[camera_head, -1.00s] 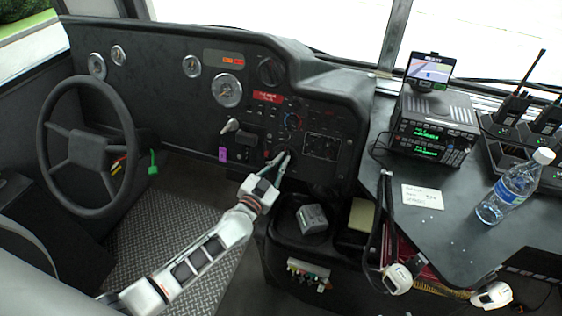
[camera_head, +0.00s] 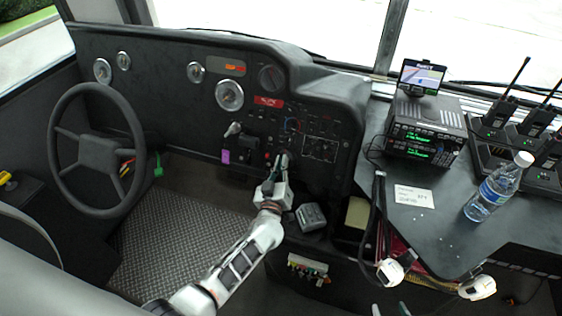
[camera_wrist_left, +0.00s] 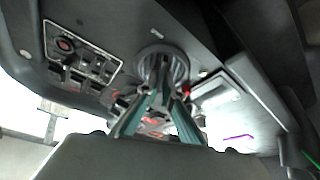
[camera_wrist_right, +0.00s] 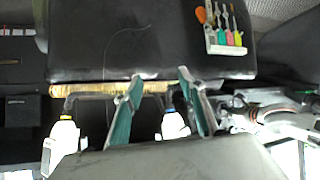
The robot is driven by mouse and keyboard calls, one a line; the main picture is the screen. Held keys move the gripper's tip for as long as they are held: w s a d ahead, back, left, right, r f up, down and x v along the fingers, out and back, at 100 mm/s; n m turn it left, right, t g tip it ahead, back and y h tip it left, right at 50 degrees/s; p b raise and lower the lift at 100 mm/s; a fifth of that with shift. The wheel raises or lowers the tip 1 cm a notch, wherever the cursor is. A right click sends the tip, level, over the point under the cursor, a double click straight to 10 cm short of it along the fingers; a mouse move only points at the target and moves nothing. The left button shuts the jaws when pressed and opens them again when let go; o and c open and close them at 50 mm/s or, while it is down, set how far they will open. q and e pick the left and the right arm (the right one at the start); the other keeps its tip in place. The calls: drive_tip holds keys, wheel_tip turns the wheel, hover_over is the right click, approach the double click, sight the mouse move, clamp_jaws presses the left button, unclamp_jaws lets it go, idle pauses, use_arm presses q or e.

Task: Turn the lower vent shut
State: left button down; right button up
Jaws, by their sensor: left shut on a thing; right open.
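The lower vent (camera_wrist_left: 160,50) is a round, dark, slatted disc in the panel, seen in the left wrist view. My left gripper (camera_wrist_left: 162,70) is shut on it, its fingertips meeting at the middle of the disc. In the head view my left gripper (camera_head: 281,158) reaches the lower dash panel and its fingers hide most of the vent there. A similar round vent (camera_head: 271,77) sits higher on the dash. My right gripper (camera_wrist_right: 156,82) is open, with nothing between its fingers. Only its fingertips (camera_head: 390,311) show at the bottom of the head view.
A steering wheel (camera_head: 97,152) is at the left. Hanging handsets (camera_head: 396,268) are close to my right gripper. The side desk (camera_head: 430,230) bears a radio (camera_head: 424,130), a paper note (camera_head: 414,196) and a bottle (camera_head: 497,187). A grey box (camera_head: 311,216) sits below the dash panel.

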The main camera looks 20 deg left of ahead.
use_arm(q)
drive_tip(key=shift+r+n+y+p, duration=0.1)
drive_tip(key=shift+n+y+p, duration=0.25)
drive_tip(key=shift+n, duration=0.55)
drive_tip(key=shift+n+g+y, duration=0.25)
drive_tip(key=shift+n+g, duration=0.05)
drive_tip(key=c, duration=2.2)
unclamp_jaws()
drive_tip(key=s, duration=0.4)
drive_tip(key=s+d, duration=0.1)
drive_tip(key=s, duration=0.3)
drive_tip(key=s+d, duration=0.1)
drive_tip(key=s, duration=0.2)
drive_tip(key=shift+s+d+r, duration=0.1)
drive_tip(key=shift+s+r, duration=0.05)
drive_tip(key=shift+s, duration=0.25)
